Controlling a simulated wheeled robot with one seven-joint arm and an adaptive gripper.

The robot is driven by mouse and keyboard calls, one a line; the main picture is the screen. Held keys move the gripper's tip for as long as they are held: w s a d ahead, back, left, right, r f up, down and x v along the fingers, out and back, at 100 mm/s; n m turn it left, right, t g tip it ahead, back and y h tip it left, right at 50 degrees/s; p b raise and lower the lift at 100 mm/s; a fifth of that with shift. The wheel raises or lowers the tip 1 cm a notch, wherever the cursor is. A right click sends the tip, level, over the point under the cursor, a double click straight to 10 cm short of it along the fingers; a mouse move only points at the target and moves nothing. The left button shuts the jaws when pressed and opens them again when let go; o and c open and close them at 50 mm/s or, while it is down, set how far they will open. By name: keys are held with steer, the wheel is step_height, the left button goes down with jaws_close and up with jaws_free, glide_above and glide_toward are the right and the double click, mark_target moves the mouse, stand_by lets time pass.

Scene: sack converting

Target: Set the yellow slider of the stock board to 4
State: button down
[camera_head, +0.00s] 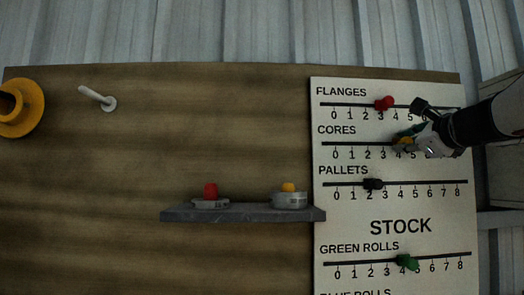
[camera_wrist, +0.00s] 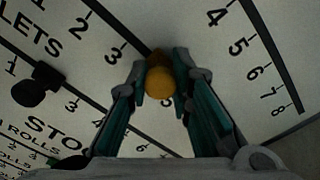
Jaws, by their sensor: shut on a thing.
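The stock board (camera_head: 335,215) is a pale panel with several slider scales. The yellow slider (camera_head: 405,140) sits on the CORES scale, to the right of its 3 mark and around the place of the 4. In the wrist view its round yellow knob (camera_wrist: 160,82) lies between my two teal fingers, with the 3 to its upper left and a 5 just below. The 4 label there is hidden by the knob and fingers. My gripper (camera_head: 408,137) reaches in from the right and is shut on the knob.
The red slider (camera_head: 384,103) is just above, near 3 on FLANGES. The black slider (camera_head: 373,184) is below on PALLETS and the green slider (camera_head: 407,262) lower on GREEN ROLLS.

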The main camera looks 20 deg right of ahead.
steer(key=c, duration=1.4)
jaws_free()
steer(key=shift+s, duration=0.1)
steer(key=v, duration=0.7)
steer(key=shift+s, duration=0.15)
